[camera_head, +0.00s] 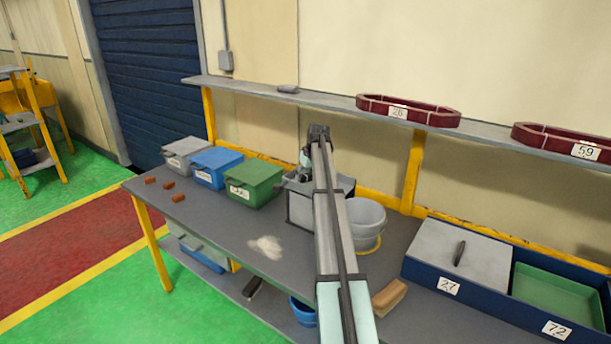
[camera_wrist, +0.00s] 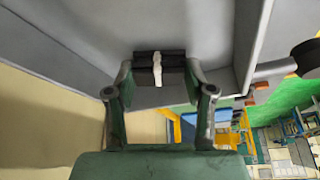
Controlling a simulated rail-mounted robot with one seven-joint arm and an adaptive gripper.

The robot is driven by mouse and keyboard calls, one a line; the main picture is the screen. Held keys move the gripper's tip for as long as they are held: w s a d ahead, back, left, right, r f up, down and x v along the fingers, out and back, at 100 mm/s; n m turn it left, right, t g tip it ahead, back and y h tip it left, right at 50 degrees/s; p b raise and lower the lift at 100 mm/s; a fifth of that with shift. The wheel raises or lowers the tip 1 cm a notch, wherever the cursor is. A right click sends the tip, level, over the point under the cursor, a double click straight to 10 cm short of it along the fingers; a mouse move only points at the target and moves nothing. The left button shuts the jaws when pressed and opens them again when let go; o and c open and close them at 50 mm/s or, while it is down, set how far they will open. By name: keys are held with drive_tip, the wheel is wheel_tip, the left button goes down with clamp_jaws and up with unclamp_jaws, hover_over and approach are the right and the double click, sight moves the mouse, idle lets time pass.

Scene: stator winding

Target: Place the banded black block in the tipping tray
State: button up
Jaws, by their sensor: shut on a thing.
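The banded black block (camera_wrist: 147,66), dark with a white band around its middle, is between the fingertips of my gripper (camera_wrist: 158,80) in the wrist view. My gripper is shut on it. Grey walls and a grey floor (camera_wrist: 210,40) surround the block in that view; I take them for the inside of the tipping tray. In the head view a grey open box (camera_head: 300,212), likely the same tray, stands on the bench beneath my gripper (camera_head: 303,165). My arm covers part of it, and I cannot make out the block there. I cannot tell whether the block touches the tray floor.
A green lidded bin (camera_head: 254,180) and a blue one (camera_head: 215,165) stand left of the grey box. A grey bucket (camera_head: 364,222) stands close on its right. A shelf (camera_head: 335,103) runs behind. A brush-like block (camera_head: 389,297) lies nearer.

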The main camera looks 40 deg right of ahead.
drive_tip(key=o, duration=1.1)
drive_tip(key=shift+f, duration=0.1)
drive_tip(key=shift+o, duration=0.2)
drive_tip(key=b+v, duration=0.3)
drive_tip(key=v, duration=0.9)
